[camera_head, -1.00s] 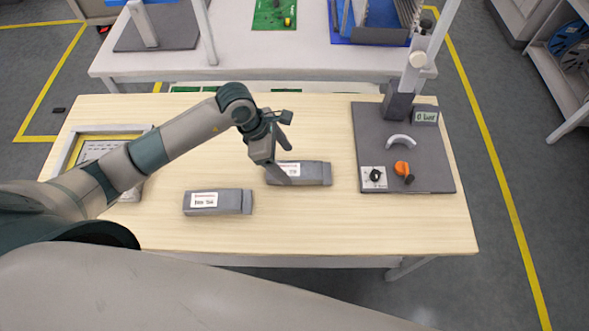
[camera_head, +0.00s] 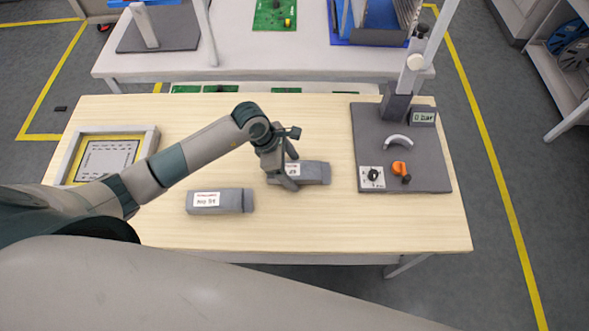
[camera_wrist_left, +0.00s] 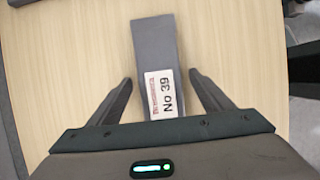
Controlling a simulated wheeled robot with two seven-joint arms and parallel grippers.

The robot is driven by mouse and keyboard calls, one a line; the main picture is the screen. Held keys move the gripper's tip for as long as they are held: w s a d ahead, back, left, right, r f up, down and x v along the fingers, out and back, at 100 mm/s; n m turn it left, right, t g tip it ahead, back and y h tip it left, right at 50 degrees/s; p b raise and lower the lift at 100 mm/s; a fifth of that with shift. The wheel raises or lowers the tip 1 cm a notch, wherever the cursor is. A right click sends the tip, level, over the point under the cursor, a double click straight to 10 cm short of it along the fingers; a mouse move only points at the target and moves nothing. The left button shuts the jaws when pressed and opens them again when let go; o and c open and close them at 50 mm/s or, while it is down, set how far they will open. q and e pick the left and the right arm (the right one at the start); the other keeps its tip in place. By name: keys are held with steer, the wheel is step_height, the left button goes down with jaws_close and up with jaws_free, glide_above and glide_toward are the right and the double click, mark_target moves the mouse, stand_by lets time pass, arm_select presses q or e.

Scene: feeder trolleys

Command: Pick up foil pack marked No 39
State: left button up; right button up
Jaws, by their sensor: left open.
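The foil pack marked No 39 (camera_wrist_left: 158,50) is a grey flat pack with a white label, lying on the wooden table. In the left wrist view its labelled end is between the two open fingers of my left gripper (camera_wrist_left: 162,92), with a gap on each side. In the head view my left gripper (camera_head: 291,172) is over the left part of this pack (camera_head: 315,173) and hides some of its label. A second grey pack (camera_head: 237,201) with a white label lies nearer to me on the left; its number is hard to read. My right gripper is not in view.
A grey test plate (camera_head: 432,165) with a post, a "0 bar" display and an orange knob stands at the right. A framed tray (camera_head: 152,142) lies at the left. The table's front is clear.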

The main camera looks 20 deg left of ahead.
mark_target(298, 169)
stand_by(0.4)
arm_select(q)
steer(key=c, duration=1.3)
steer(key=shift+r, duration=0.15)
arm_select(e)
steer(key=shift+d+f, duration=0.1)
